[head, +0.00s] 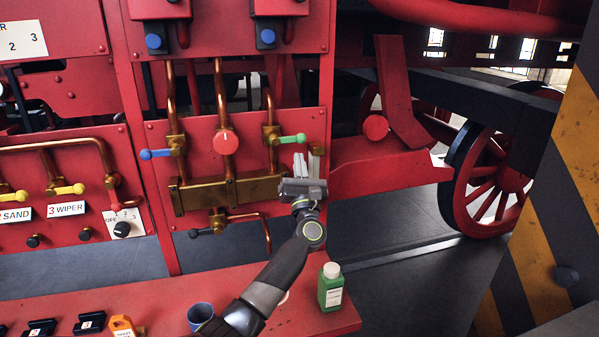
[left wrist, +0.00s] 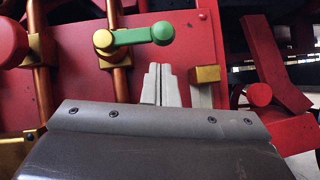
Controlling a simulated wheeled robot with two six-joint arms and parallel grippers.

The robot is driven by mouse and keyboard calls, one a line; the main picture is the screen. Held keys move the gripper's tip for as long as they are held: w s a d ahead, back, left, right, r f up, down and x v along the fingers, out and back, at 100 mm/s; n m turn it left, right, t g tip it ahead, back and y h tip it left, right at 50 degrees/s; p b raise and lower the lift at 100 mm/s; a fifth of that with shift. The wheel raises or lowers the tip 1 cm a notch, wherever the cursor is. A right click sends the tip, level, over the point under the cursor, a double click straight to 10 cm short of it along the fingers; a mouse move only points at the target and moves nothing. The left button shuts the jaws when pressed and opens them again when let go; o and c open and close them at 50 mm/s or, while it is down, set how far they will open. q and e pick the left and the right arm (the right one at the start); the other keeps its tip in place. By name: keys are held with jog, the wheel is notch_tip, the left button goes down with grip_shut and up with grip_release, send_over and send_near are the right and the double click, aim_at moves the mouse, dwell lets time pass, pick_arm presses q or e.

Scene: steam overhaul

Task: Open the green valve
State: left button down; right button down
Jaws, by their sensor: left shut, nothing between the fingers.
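The green valve (head: 290,139) is a lever handle with a round green end, mounted on a brass fitting on a copper pipe on the red panel. The handle points to the right, roughly level. In the left wrist view the green valve (left wrist: 143,36) shows above the fingertips. My left gripper (head: 300,161) is just below the green end in the head view, with its fingers pointing up. In the left wrist view the left gripper (left wrist: 158,84) has its fingers together and empty, apart from the handle in the picture. My right gripper is not in view.
A blue valve lever (head: 158,154) and a red round knob (head: 226,142) sit left of the green valve. A brass block (head: 225,195) is below. A green bottle (head: 331,288) and a blue cup (head: 200,315) stand on the red bench (head: 283,318).

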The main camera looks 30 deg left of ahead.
pick_arm(q)
jog(key=shift+w+r+p, duration=0.2)
jog(key=shift+r+p, duration=0.15)
jog(key=shift+r, duration=0.55)
jog(key=shift+w+d+r+n+g+y+b, duration=0.15)
jog(key=shift+n+g+y+b, duration=0.15)
jog(key=shift+n+y+b, duration=0.4)
